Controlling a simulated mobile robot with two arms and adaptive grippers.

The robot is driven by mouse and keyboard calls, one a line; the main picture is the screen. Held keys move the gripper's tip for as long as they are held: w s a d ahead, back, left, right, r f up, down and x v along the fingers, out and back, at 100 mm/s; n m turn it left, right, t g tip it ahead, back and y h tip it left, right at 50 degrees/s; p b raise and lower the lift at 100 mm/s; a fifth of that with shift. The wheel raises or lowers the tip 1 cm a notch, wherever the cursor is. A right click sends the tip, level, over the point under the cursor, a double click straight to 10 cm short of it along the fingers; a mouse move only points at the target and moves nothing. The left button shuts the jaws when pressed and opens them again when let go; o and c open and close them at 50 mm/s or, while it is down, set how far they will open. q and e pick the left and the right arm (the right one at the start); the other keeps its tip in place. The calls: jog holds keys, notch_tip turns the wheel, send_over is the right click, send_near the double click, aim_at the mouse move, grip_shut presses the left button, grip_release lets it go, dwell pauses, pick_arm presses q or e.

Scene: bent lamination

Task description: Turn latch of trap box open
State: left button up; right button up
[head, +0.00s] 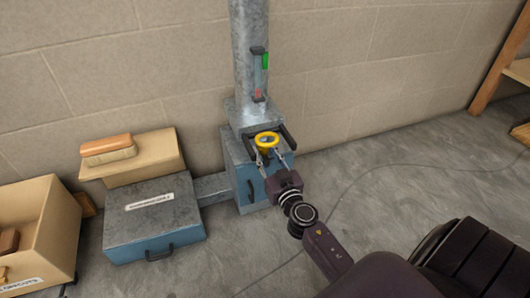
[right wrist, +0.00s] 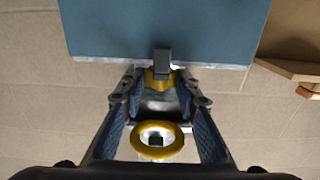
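The trap box (head: 241,180) is a blue-grey box at the foot of a metal pipe, against the wall. A yellow round latch (head: 266,139) sits at its top front. My right gripper (head: 270,156) is right at the latch, with fingers spread. In the right wrist view, the yellow ring (right wrist: 136,140) with a pale centre lies between the two open fingers (right wrist: 160,100), with visible gaps on both sides. A blue panel (right wrist: 160,28) with a dark tab spans the top of that view. My left gripper is not in view.
A grey metal case (head: 155,225) with a dark handle stands left of the trap box, joined by a short duct. A cardboard box (head: 35,225) and a wooden brush (head: 108,149) are further left. A thin cable crosses the open floor (head: 400,165) at right.

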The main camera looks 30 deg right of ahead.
jog(key=c, duration=0.5)
jog(key=shift+c, duration=0.2)
